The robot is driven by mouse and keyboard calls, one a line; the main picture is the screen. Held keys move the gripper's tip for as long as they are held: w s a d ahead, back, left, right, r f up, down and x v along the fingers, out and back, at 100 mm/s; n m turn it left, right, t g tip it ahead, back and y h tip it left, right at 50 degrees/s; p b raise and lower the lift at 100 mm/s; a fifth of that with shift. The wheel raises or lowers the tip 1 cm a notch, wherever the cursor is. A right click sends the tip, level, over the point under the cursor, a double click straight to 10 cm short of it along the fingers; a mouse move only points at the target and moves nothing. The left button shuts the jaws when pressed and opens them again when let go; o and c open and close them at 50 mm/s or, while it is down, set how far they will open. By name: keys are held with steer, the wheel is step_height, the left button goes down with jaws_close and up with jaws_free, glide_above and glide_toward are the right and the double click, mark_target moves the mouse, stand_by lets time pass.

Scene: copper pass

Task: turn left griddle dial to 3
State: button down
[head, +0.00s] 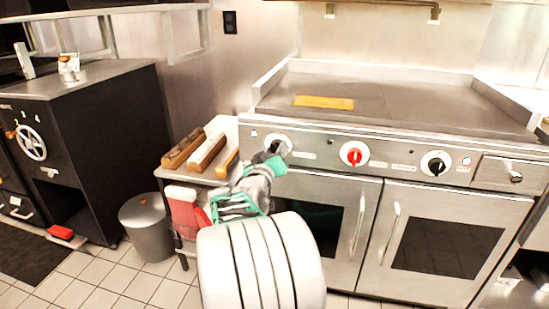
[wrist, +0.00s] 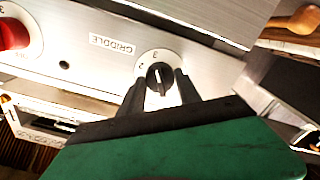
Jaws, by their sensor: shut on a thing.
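In the wrist view, the dial (wrist: 160,78) is black on a pale disc, beside a GRIDDLE label. Its light mark points up, roughly toward a small 3; a small 2 sits to the left. My gripper (wrist: 159,93) has its two dark fingers on either side of the dial, shut on it. In the head view, my gripper (head: 272,155) reaches the panel from below.
A red dial (head: 354,154) and a black dial (head: 436,163) are farther right on the panel. Oven doors with vertical handles (head: 390,230) are below. A side shelf (head: 212,172) with wooden-handled tools stands left of my arm. A yellow block (head: 323,102) lies on the griddle.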

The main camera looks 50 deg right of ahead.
stand_by(0.4)
steer(key=c, duration=0.8)
jaws_free()
steer(key=shift+c, duration=0.2)
steer(key=v, duration=0.8)
steer(key=shift+p, duration=0.45)
steer(key=shift+d, duration=0.15)
